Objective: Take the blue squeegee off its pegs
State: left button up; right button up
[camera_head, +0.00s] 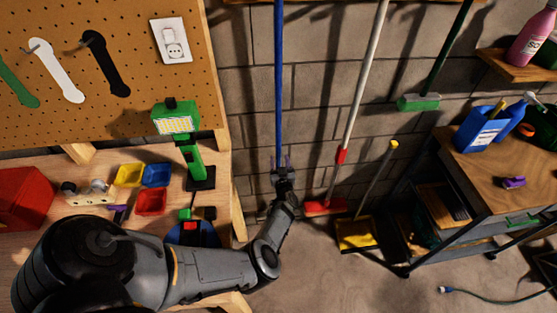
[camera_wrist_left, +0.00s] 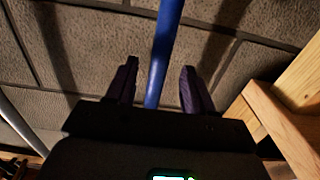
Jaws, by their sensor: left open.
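The blue squeegee's long handle (camera_head: 278,80) hangs upright against the block wall. Its upper end runs out of the top of the head view, and its lower part is hidden behind my arm and gripper. The pegs cannot be made out. My left gripper (camera_head: 281,161) is at the lower visible part of the handle, with its jaws open. In the left wrist view the handle (camera_wrist_left: 163,45) passes between the two purple-dark fingers (camera_wrist_left: 159,82), with a gap showing on both sides. My right gripper is not in view.
A red-and-white tool (camera_head: 345,125) and a green broom (camera_head: 418,102) hang to the right. A yellow dustpan-like tool (camera_head: 356,233) stands below them. The workbench edge (camera_head: 225,180) and pegboard (camera_head: 120,120) are close on the left. A shelved cart (camera_head: 500,175) stands at the right.

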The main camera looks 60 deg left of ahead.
aim_at(279, 155)
pick_arm(q)
jog(key=shift+b+x, duration=0.6)
jog(key=shift+x, duration=1.75)
jog(key=shift+r, duration=0.1)
grip_shut()
